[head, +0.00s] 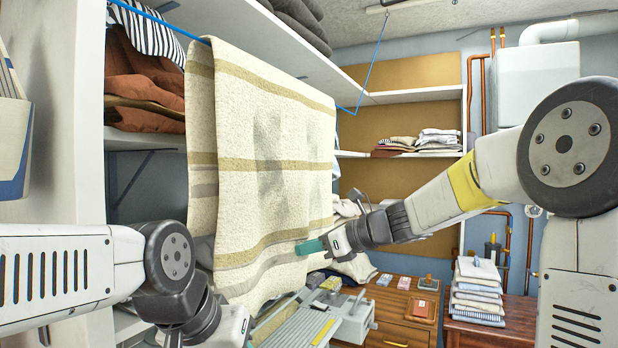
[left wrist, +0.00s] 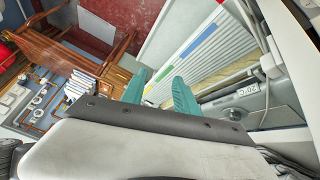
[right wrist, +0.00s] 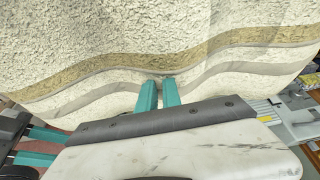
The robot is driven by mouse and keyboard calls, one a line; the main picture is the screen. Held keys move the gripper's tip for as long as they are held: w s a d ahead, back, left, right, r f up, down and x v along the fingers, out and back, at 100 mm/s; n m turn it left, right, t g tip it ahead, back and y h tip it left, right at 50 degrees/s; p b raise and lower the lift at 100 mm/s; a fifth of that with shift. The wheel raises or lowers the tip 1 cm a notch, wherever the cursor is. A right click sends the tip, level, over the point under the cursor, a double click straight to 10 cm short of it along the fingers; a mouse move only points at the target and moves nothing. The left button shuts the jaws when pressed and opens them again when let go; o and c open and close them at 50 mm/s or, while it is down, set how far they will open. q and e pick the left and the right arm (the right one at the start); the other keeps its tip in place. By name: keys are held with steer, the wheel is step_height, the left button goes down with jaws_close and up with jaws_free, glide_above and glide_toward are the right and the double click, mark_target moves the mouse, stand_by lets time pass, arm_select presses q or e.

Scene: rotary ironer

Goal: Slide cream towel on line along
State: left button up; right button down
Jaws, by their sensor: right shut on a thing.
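The cream towel (head: 265,150), with tan and grey stripes, hangs folded over the blue line (head: 165,20) in the head view. My right gripper (head: 305,247) is at its lower right part; in the right wrist view its teal fingers (right wrist: 160,84) are close together, pinching cloth near the wavy lower hem. My left gripper is low at the left in the head view, its fingers out of sight there. In the left wrist view its teal fingers (left wrist: 162,76) stand apart with nothing between them. They also show in the right wrist view (right wrist: 42,147), below the towel.
A white shelf unit (head: 65,130) with brown cloths stands left of the towel. The ironer (head: 330,315) lies below it. A wooden cabinet (head: 395,315) and a folded linen stack (head: 478,290) stand to the right. The line continues past the towel's right side.

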mark_target(230, 282)
steer(key=shift+s+a, duration=0.25)
steer(key=shift+s, duration=0.25)
steer(key=shift+s+a, duration=0.4)
steer(key=shift+s, duration=0.55)
steer(key=shift+s+a, duration=0.35)
steer(key=shift+s, duration=0.55)
steer(key=shift+s+a, duration=0.4)
steer(key=shift+s, duration=0.55)
steer(key=shift+s+a, duration=0.35)
steer(key=shift+s, duration=0.55)
steer(key=shift+s+a, duration=0.4)
steer(key=shift+s, duration=0.55)
steer(key=shift+s+a, duration=0.35)
steer(key=shift+s, duration=0.55)
steer(key=shift+s+a, duration=0.4)
steer(key=shift+s, duration=0.55)
steer(key=shift+s+a, duration=0.35)
steer(key=shift+s, duration=0.55)
steer(key=shift+s+a, duration=0.4)
steer(key=shift+s, duration=0.55)
